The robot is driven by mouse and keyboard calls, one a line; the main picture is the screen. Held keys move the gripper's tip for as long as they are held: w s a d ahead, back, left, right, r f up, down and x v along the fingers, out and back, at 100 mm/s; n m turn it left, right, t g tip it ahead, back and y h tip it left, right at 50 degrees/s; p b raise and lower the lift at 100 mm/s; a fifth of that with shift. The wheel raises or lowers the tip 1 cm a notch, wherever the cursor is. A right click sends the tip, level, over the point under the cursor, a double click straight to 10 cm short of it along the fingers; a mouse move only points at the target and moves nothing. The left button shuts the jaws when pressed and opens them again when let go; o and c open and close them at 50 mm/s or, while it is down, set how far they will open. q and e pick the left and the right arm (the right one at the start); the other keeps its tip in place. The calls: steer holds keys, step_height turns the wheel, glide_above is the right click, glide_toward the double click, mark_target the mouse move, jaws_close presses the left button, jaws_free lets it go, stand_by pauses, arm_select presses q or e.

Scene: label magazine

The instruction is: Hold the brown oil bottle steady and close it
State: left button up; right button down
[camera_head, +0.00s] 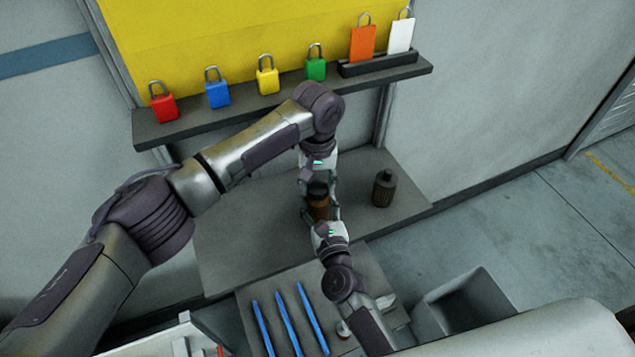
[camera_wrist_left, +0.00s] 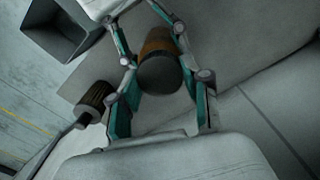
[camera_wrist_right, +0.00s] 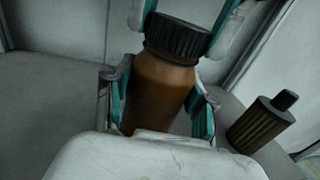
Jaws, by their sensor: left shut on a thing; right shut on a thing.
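The brown oil bottle (camera_head: 320,208) is upright above the work table, mostly covered by my grippers in the head view. The right wrist view shows its amber body (camera_wrist_right: 160,92) with a black ribbed cap (camera_wrist_right: 178,36) on its neck. My right gripper (camera_wrist_right: 158,112) is shut around the body. My left gripper (camera_wrist_left: 163,88) comes from the opposite side and is shut around the cap (camera_wrist_left: 160,75), its fingers on either side. The cap looks level on the bottle; how tight it is cannot be told.
A dark ribbed bottle (camera_head: 384,188) stands to the right on the table (camera_head: 245,235). A shelf (camera_head: 215,122) above holds several coloured padlocks and two tags. Blue sticks (camera_head: 286,322) lie on a nearer surface. A grey open bin (camera_head: 465,305) stands at lower right.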

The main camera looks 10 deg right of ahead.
arm_select(q)
steer(key=m, duration=1.1)
steer(key=shift+m, duration=0.3)
steer(key=m, duration=0.3)
steer(key=o, duration=1.4)
steer(key=shift+c, duration=0.2)
step_height(320, 180, up, 12)
